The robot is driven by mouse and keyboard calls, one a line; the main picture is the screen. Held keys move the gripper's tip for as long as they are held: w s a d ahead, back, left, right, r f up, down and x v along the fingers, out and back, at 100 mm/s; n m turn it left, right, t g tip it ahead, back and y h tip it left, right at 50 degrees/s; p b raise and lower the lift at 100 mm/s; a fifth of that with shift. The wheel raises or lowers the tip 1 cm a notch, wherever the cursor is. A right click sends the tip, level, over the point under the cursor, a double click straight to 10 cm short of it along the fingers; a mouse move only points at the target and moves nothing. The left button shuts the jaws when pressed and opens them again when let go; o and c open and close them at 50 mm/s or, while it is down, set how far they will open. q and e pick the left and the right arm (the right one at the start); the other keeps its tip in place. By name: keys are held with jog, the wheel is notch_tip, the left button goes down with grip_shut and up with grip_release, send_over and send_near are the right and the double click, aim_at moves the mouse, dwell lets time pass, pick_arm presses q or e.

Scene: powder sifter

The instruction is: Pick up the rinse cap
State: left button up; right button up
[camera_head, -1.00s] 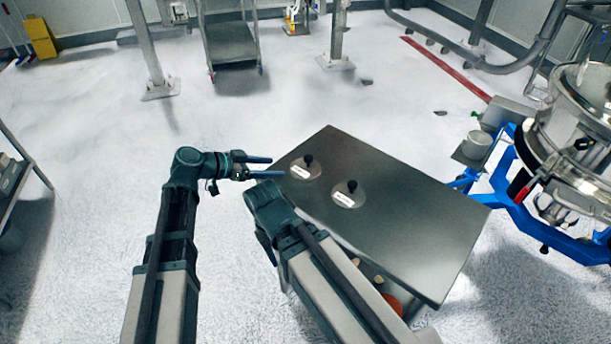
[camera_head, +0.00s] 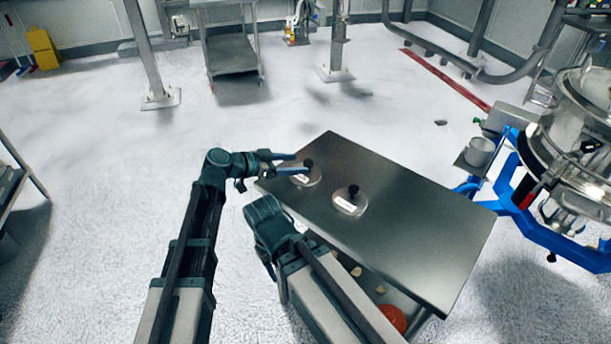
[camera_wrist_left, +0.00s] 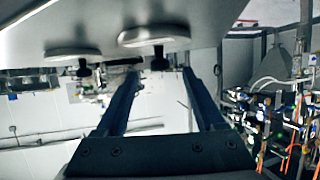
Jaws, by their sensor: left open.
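Two round caps with pale labels and black knobs sit on the steel table top (camera_head: 420,225): a left cap (camera_head: 313,181) and a right cap (camera_head: 349,207). I cannot read the labels, so I cannot tell which is the rinse cap. My left gripper (camera_head: 292,163) is open at the left cap, its blue-grey fingers pointing at the knob. In the left wrist view, which is upside down, the left cap (camera_wrist_left: 152,37) has its knob between the fingertips (camera_wrist_left: 160,75), and the right cap (camera_wrist_left: 72,54) is off to the left. My right gripper is hidden; only its arm shows.
Below the table top is a lower shelf with an orange-red round item (camera_head: 392,318) and small pale pieces. A blue-framed steel sifter (camera_head: 570,150) stands at the right. A steel cart (camera_head: 233,52) stands far back. The floor left of the table is clear.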

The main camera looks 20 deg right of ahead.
aim_at(307, 162)
pick_arm(q)
jog(key=shift+b+x, duration=1.1)
jog(key=shift+x, duration=1.5)
grip_shut()
